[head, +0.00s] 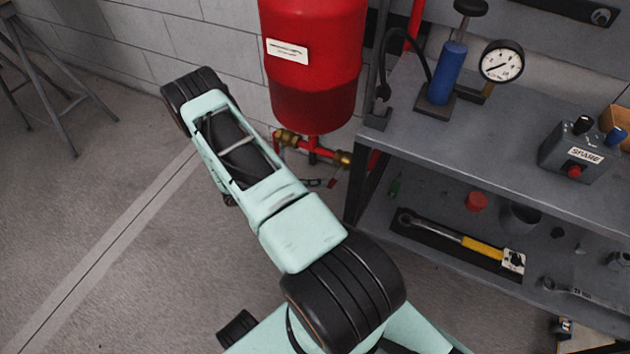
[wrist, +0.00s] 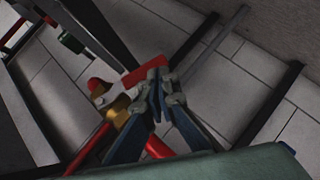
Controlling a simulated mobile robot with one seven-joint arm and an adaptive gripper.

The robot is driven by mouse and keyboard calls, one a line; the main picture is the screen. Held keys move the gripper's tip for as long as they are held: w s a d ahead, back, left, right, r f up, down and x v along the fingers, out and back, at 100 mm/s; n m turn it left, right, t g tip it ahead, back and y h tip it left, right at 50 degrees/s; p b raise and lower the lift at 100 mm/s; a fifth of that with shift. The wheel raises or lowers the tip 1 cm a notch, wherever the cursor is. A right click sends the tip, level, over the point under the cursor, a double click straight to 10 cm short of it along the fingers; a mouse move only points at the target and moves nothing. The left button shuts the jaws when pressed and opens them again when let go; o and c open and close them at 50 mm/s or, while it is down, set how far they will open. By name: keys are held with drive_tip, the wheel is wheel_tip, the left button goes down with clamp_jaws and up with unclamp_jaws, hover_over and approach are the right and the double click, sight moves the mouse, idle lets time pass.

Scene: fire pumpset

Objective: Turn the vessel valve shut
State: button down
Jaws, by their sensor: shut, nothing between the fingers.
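The vessel valve shows in the wrist view as a brass body (wrist: 118,108) on red pipe with a red lever (wrist: 138,80). My gripper (wrist: 158,88) is shut and empty. Its fingertips overlap the right end of the lever in the picture; I cannot tell whether they touch it. In the head view the red vessel (head: 313,60) stands at the wall, with brass fittings (head: 289,138) on the red pipe under it. My arm reaches toward the vessel's lower left there, and my gripper is hidden in that view.
A grey workbench (head: 500,155) stands right of the vessel, with a pressure gauge (head: 502,61), a blue hand pump (head: 448,72) and a SPARE box (head: 580,160). A torque wrench (head: 455,238) lies on its lower shelf. The floor at left is open, with a stool (head: 55,80) beyond.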

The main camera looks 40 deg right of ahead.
drive_tip(key=shift+s+d+f, duration=0.35)
drive_tip(key=shift+s+f, duration=0.3)
drive_tip(key=shift+s, duration=0.3)
idle(0.4)
